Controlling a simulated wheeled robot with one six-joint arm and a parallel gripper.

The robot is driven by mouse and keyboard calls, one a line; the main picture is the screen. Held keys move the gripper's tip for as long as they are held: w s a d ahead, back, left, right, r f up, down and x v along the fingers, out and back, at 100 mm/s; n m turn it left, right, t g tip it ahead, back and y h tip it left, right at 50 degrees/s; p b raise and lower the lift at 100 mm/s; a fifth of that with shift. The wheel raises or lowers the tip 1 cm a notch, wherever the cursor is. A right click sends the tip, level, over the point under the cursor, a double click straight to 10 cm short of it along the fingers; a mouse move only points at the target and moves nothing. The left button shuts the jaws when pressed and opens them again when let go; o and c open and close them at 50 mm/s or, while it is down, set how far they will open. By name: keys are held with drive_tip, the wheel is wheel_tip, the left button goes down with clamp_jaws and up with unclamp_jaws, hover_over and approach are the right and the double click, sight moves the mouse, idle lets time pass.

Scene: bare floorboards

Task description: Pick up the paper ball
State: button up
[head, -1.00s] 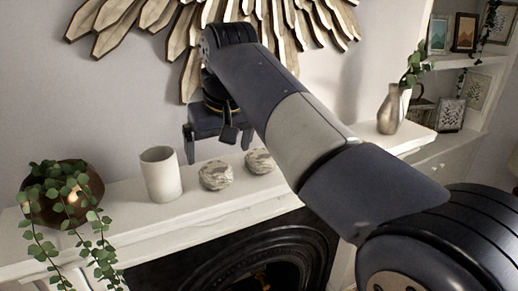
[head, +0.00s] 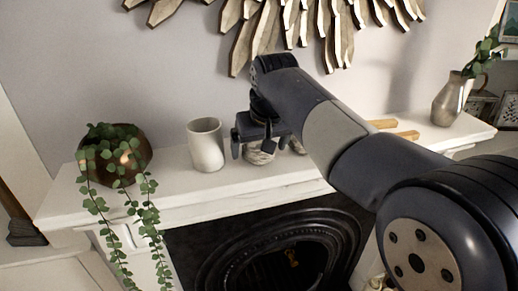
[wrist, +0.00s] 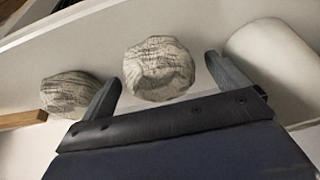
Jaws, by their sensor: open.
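A crumpled grey-white paper ball (head: 260,156) sits on the white mantel. It shows more fully in the wrist view (wrist: 158,68), where it appears between the two fingertips. A second, similar ball (wrist: 70,92) lies to its left in the wrist view, outside the fingers. In the head view this second ball (head: 297,147) is mostly hidden by my arm. My gripper (head: 259,149) is open, and its fingers show in the wrist view (wrist: 163,72). It hangs just above the first ball and holds nothing. I cannot tell whether a finger touches the ball.
A white cylindrical cup (head: 206,146) stands close left of the gripper. A bronze bowl (head: 135,160) with a trailing plant is further left. Wooden pieces (head: 384,124) and a metal jug (head: 450,100) are on the right. The black fireplace opening (head: 230,245) lies below the mantel.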

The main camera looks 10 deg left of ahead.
drive_tip(key=shift+c, duration=0.4)
drive_tip(key=c, duration=1)
drive_tip(key=shift+o, duration=0.2)
wheel_tip(320, 180, up, 10)
drive_tip(key=shift+p, duration=0.3)
